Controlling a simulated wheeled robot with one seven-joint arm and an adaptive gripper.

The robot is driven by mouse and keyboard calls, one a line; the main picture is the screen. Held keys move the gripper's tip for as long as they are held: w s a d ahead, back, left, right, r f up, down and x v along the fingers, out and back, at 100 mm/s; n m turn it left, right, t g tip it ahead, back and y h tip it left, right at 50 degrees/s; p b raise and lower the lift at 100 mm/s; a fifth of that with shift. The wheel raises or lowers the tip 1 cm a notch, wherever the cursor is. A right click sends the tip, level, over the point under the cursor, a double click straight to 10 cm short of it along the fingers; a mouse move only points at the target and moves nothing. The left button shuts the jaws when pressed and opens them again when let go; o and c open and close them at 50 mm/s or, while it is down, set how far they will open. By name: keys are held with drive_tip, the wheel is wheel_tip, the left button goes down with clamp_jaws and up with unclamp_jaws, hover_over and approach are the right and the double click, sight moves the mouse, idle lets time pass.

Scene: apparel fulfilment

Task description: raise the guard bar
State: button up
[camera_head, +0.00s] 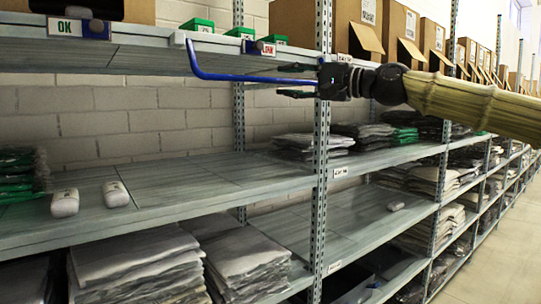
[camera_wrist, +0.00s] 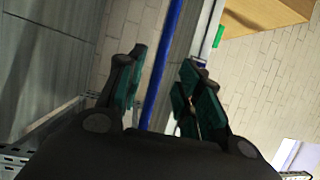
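The guard bar (camera_head: 235,76) is a thin blue rod. It hangs from the front edge of the upper shelf at the left, bends, and runs right at a low level just below that edge. My gripper (camera_head: 291,81) reaches in from the right, with one finger above the bar's right part and one below. In the wrist view, the bar (camera_wrist: 163,66) passes between the spread green-padded fingers of my gripper (camera_wrist: 160,88), with gaps showing on both sides. The bar's far right end is hidden by my gripper.
The upper shelf (camera_head: 140,58) carries cardboard boxes (camera_head: 295,22), green boxes (camera_head: 198,25) and labels. A perforated post (camera_head: 320,200) stands just beneath my gripper. The middle shelf (camera_head: 165,180) holds two small white items and bagged garments. Open air lies left of my gripper.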

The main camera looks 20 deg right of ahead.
drive_tip(key=b+v, duration=0.2)
drive_tip(key=v, duration=0.3)
drive_tip(key=w+a+f, duration=0.2)
drive_tip(key=a+f, duration=0.1)
drive_tip(key=f, duration=0.5)
drive_tip(key=w+a+f+g+h, duration=0.1)
drive_tip(key=w+a+f, duration=0.2)
drive_tip(key=f, duration=0.4)
drive_tip(key=shift+a+f+g, duration=0.3)
drive_tip(key=shift+a+f, duration=0.1)
drive_tip(key=shift+a, duration=0.4)
